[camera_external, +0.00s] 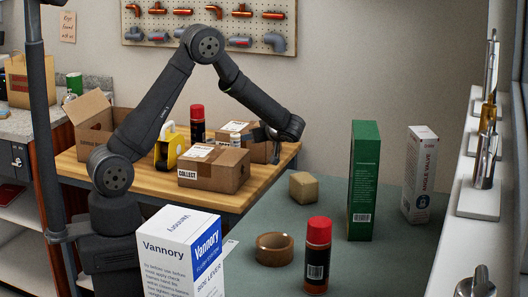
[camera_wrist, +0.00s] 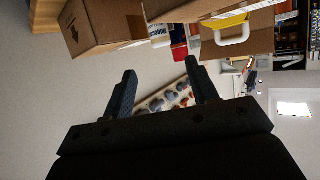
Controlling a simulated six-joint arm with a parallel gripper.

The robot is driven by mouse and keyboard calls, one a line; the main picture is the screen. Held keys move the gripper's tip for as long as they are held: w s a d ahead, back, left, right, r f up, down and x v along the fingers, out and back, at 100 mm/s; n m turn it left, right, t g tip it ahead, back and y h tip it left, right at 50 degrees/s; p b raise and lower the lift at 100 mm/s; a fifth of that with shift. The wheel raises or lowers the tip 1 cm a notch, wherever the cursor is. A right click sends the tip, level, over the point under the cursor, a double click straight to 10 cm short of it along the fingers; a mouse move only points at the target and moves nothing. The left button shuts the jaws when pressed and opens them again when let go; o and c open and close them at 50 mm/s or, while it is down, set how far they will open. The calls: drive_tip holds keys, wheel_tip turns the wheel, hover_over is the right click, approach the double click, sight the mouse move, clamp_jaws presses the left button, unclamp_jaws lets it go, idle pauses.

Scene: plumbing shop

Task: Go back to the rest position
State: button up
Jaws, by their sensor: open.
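My gripper (camera_external: 258,134) is at the end of my bent arm, close to the cartons at the right end of the wooden bench (camera_external: 240,195). In the wrist view my gripper (camera_wrist: 158,80) has its two dark fingers spread wide, with nothing between them. Its fingertips are small and partly lost against the boxes in the external view. A taped carton marked COLLECT (camera_external: 215,170) lies on the bench just left of the gripper. Another carton (camera_external: 258,150) stands behind it, close to the gripper; I cannot tell whether they touch.
On the bench are a yellow item (camera_external: 170,148), a red-capped can (camera_external: 197,125) and an open carton (camera_external: 90,112). The green table holds a green box (camera_external: 364,180), a white valve box (camera_external: 420,175), a tape roll (camera_external: 275,248), a small block (camera_external: 303,187) and a red can (camera_external: 317,255).

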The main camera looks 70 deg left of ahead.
sight(238, 139)
drive_tip(key=x, duration=1.2)
drive_tip(key=shift+f, duration=0.1)
wheel_tip(238, 139, up, 2)
drive_tip(key=shift+r, duration=0.9)
